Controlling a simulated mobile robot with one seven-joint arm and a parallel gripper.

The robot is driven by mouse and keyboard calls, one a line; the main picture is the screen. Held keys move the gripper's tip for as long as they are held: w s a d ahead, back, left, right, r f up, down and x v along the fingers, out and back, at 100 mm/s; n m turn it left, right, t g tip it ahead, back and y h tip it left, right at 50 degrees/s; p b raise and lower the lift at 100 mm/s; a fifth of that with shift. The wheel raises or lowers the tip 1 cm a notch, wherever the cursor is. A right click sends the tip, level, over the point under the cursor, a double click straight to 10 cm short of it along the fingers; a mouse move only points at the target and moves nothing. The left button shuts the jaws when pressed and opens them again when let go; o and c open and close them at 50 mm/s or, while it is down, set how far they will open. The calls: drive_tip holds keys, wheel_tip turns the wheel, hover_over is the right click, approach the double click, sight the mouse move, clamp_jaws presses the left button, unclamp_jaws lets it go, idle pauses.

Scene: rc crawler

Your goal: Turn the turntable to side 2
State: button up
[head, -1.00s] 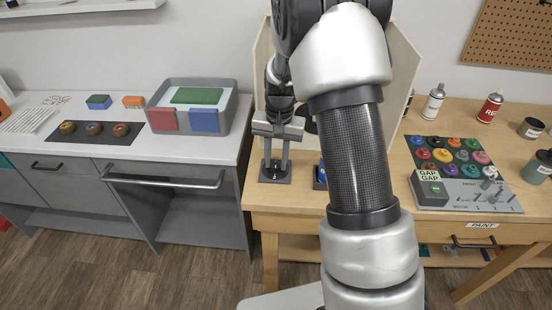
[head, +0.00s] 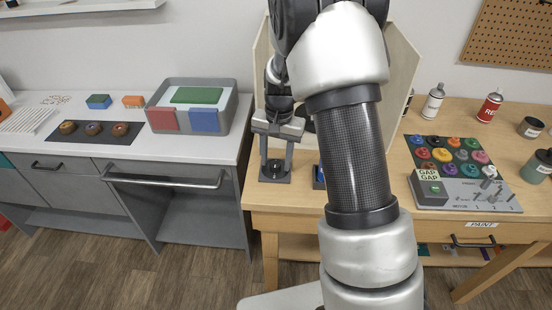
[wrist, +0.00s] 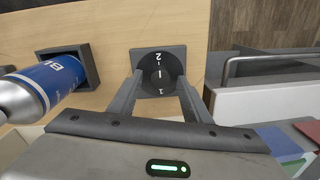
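The small turntable, a dark round disc on a dark square base, shows in the wrist view (wrist: 160,91) with "2" at the far edge and "1" at the near edge. A pale line lies on the disc between the two numbers. In the head view its base (head: 275,177) sits at the wooden table's left front. My gripper (head: 276,160) points down over it. In the wrist view my gripper (wrist: 160,84) is open, with one finger at each side of the disc. I cannot tell whether the fingers touch it.
A blue spray can (wrist: 50,84) stands in a dark square holder (wrist: 92,68) left of the turntable in the wrist view. In the head view, pale panels (head: 402,70) stand behind my arm. A control board (head: 445,165) with coloured discs lies right. A grey counter (head: 200,148) is left.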

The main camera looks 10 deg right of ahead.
sight(279, 164)
wheel_tip(279, 164, up, 17)
drive_tip(key=p, duration=0.1)
drive_tip(key=shift+s+d+r, duration=0.2)
drive_tip(key=shift+s+d, duration=0.05)
drive_tip(key=shift+d, duration=0.1)
idle(0.3)
